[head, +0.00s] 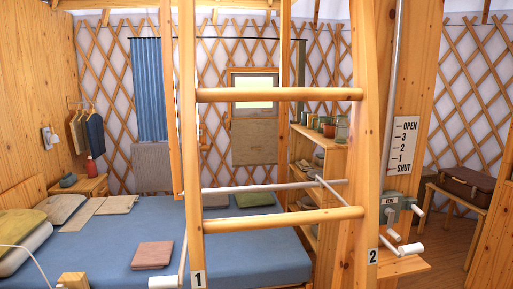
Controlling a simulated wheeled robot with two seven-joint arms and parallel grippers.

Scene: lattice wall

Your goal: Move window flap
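A small wood-framed window (255,96) is set in the lattice wall at the back, seen between the ladder rails. Its upper part is bright and clear. Another white handle (163,282) is at the bottom left. Neither of my grippers is in view.
A wooden ladder (280,95) stands close in front, its rails labelled 1 and 2. Behind it are a blue bed (110,245) and a shelf with jars (325,150). A suitcase (467,183) lies on a bench at right. Some floor shows at the right.

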